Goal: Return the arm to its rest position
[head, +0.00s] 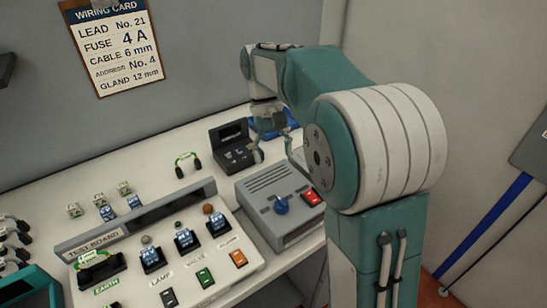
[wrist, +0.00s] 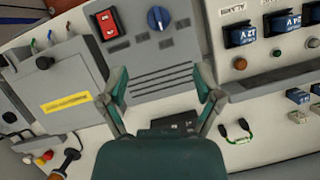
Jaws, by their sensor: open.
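My arm reaches over the bench from the right in the head view, bent at a large teal and white joint. My gripper (head: 274,150) hangs above the bench, beyond the grey box and beside a small black open case (head: 233,148). In the wrist view my gripper (wrist: 163,88) has its two fingers spread wide, with nothing between the tips. The grey box (wrist: 152,60), with a red switch (wrist: 107,23) and a blue knob (wrist: 158,18), lies in front of the fingers. The height of the fingertips above the bench is hard to tell.
The test board (head: 88,239), with several blue blocks and coloured switches, fills the left front. A green jumper lead (head: 187,160) lies near the black case. A wiring card (head: 117,44) hangs behind.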

